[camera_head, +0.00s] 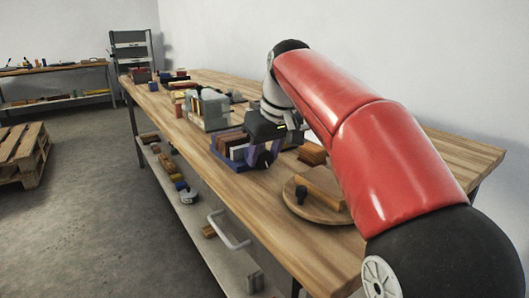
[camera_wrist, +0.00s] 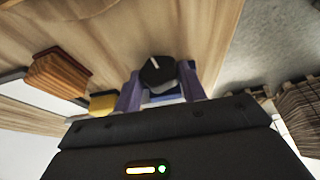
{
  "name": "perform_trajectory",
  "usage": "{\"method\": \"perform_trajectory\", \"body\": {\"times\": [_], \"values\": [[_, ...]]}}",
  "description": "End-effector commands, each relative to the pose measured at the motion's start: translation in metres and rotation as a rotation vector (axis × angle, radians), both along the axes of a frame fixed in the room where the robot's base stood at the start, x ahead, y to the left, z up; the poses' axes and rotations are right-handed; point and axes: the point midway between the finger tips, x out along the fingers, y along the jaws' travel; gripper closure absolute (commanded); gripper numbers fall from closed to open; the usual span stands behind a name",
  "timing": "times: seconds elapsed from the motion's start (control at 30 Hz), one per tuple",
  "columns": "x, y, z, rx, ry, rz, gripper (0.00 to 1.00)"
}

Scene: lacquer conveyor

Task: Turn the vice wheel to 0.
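A black knob with a white pointer line, which looks like the vice wheel, shows in the wrist view (camera_wrist: 157,72) between my gripper's two purple fingers. In the head view it is a small dark shape (camera_head: 264,160) at the front of the vice, beside a row of coloured blocks (camera_head: 231,148). My gripper (camera_head: 263,151) reaches down there, with one finger on either side of the knob. The fingers are apart and very close to the knob's sides; whether they press on it is unclear. No number marks around the knob can be read.
A round wooden board (camera_head: 318,211) with a block and a dark knob is nearer on the bench (camera_head: 420,150). A grey fixture with slots (camera_head: 207,110) stands farther along. The lower shelf (camera_head: 200,222) holds loose parts. A pallet (camera_head: 22,153) lies on the floor to the left.

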Motion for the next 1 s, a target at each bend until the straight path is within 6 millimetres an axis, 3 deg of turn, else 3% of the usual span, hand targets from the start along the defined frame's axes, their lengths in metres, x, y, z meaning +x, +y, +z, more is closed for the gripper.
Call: {"method": "perform_trajectory", "body": {"times": [0.13,0.47,1.0], "values": [[-0.0001,0.0001,0.0001,0.0,0.0,0.0,0.82],[-0.0012,0.002,-0.0005,-0.051,-0.034,0.002,0.82],[-0.0055,0.0091,-0.0038,-0.378,-0.259,0.005,0.82]]}}
